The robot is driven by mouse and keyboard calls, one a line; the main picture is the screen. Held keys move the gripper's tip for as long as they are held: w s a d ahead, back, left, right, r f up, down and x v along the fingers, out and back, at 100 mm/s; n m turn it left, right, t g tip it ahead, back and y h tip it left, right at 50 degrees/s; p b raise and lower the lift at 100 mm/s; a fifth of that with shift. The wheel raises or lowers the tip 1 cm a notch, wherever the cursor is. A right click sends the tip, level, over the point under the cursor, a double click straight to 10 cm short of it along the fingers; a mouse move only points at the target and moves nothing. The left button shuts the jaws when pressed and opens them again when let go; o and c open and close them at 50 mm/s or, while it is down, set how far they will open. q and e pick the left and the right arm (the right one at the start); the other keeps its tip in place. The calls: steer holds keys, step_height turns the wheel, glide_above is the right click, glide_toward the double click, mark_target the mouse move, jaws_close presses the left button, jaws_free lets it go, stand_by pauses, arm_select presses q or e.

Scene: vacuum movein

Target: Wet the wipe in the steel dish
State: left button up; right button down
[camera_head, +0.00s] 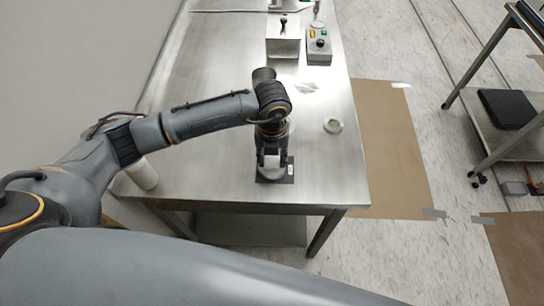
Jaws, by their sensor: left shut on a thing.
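My left gripper (272,161) points down over the near part of the steel table (220,165). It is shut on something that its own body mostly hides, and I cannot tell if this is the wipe. A dark flat piece (278,177) with a small white label shows at the gripper's lower end. A pale crumpled patch (307,87) lies farther back. My right gripper is out of view.
A steel box (283,44) and a grey control box (319,46) with buttons stand at the back. A metal cylinder (264,74) is behind my left arm. A white cylinder (143,174) stands at the left edge. A shelf cart (510,134) is at the right.

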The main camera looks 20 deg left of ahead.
mark_target(272, 161)
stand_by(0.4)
arm_select(q)
steer(key=shift+f+b, duration=0.3)
steer(key=shift+f, duration=0.1)
steer(key=shift+f, duration=0.15)
stand_by(0.6)
steer(key=shift+s+f+b, duration=0.1)
steer(key=shift+b, duration=0.2)
stand_by(0.7)
steer(key=shift+r+p, duration=0.65)
steer(key=shift+r, duration=0.3)
steer(key=shift+r+p, duration=1.7)
steer(key=shift+r, duration=1)
